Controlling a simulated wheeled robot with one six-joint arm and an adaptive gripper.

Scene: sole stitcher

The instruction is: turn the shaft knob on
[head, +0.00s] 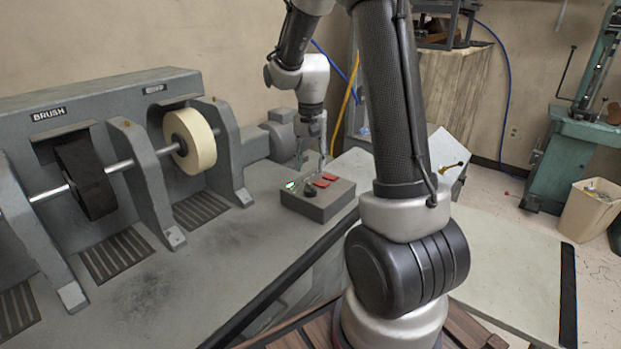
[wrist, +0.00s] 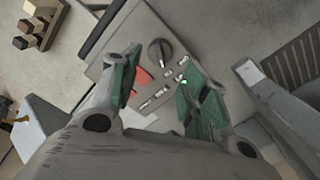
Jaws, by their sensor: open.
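A grey control box (head: 325,207) stands on the bench of the grey machine, right of its wheels. In the wrist view a round black knob (wrist: 160,52) sits on the box face, beside a red button (wrist: 143,77) and small white labels that I cannot read. The dark knob also shows small in the head view (head: 309,192). My gripper (head: 311,163) is above the box, fingers pointing down. In the wrist view its green-padded fingers (wrist: 160,82) are spread and empty, with the knob seen between and beyond their tips, apparently not touched.
The machine carries a black brush wheel (head: 86,180) and a cream wheel (head: 190,140) on a shaft, left of the box. A pale table (head: 510,265) stands at the right. A bin (head: 588,212) and a green machine (head: 570,150) stand at the far right.

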